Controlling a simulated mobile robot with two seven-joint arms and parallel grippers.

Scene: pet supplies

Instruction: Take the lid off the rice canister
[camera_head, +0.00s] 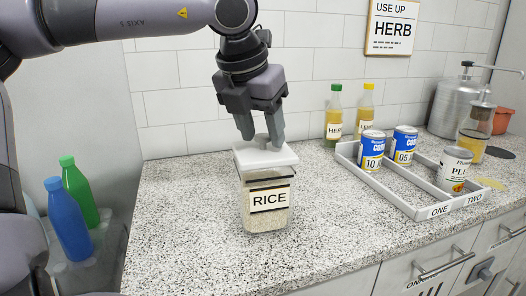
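The rice canister (266,212) is a clear square jar with a black-edged RICE label, standing upright on the counter near its front. My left gripper (262,135) points down from above. Its two fingers are apart, one on each side of the knob, with the tips close to the lid's top. I cannot tell whether the fingers press on the knob. My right gripper is not in view.
A grey divided tray (407,203) with several cans stands to the right. Two bottles (334,117), a metal dispenser (458,105) and a glass jar (474,135) are behind. Blue (68,222) and green (79,194) bottles stand at lower left. The counter around the canister is clear.

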